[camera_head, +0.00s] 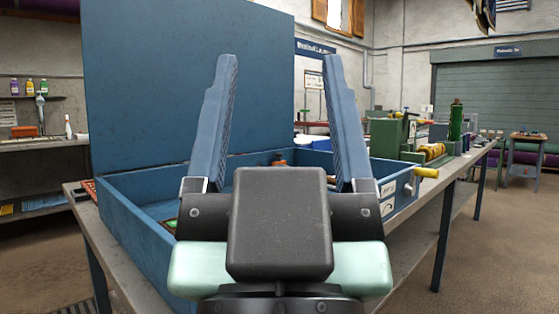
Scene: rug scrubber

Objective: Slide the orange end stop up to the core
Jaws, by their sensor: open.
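My gripper (280,66) is in the middle of the picture with its two long blue fingers spread wide and nothing between them. Beyond its base, a small orange piece (279,162) shows inside the open blue box. It may be the orange end stop, but it is small and partly covered by my gripper, so I cannot be sure. I cannot make out the core; my gripper hides much of the box's inside.
The blue box (127,236) stands on a grey workbench with its tall lid (160,75) raised. A green machine (385,137) and a green cylinder (455,122) stand farther along. Open floor lies to the right.

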